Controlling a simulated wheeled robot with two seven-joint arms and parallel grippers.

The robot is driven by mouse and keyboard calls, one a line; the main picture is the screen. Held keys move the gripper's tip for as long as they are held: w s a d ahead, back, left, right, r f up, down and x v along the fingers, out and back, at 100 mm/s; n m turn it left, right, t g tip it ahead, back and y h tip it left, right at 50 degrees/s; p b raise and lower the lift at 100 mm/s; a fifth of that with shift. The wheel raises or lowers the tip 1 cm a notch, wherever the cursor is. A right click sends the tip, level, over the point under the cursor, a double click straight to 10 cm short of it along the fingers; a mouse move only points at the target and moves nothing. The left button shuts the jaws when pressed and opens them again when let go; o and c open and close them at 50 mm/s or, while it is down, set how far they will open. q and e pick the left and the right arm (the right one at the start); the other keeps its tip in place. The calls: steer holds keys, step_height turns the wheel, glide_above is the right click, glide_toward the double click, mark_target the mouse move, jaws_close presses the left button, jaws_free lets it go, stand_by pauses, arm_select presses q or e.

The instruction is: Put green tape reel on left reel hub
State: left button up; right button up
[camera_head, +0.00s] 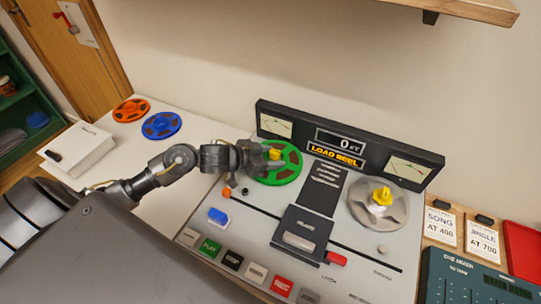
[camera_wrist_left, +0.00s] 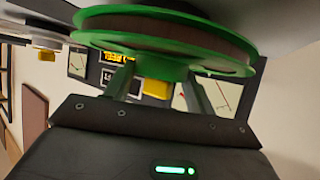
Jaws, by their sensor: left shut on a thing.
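The green tape reel (camera_head: 279,167) is at the left side of the tape machine, where the left reel hub is. A yellow cap (camera_head: 275,154) shows at its middle, and yellow shows between my fingers in the left wrist view (camera_wrist_left: 156,88). My left gripper (camera_head: 257,157) is shut on the reel's raised green centre; the green reel (camera_wrist_left: 165,30) fills the top of the left wrist view. I cannot tell whether the reel is fully seated. The hub's base is hidden beneath it. My right gripper is not in view.
The right hub holds a grey reel (camera_head: 378,204) with a yellow cap. The display (camera_head: 337,154) reads "LOAD REEL". Orange (camera_head: 131,110) and blue (camera_head: 161,125) reels lie on the white table at left. Several buttons line the machine's front. A teal mixer (camera_head: 470,280) is at right.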

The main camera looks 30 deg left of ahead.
arm_select(q)
steer(key=shift+f, duration=0.45)
steer(key=o, duration=1.2)
steer(key=shift+o, duration=0.4)
steer(key=shift+f, duration=0.15)
steer(key=shift+s, duration=0.15)
steer(key=v, duration=1)
steer(key=shift+a+r+b, duration=0.25)
steer(key=shift+r+b, duration=0.1)
steer(key=shift+b, duration=0.05)
steer(key=shift+s, duration=0.15)
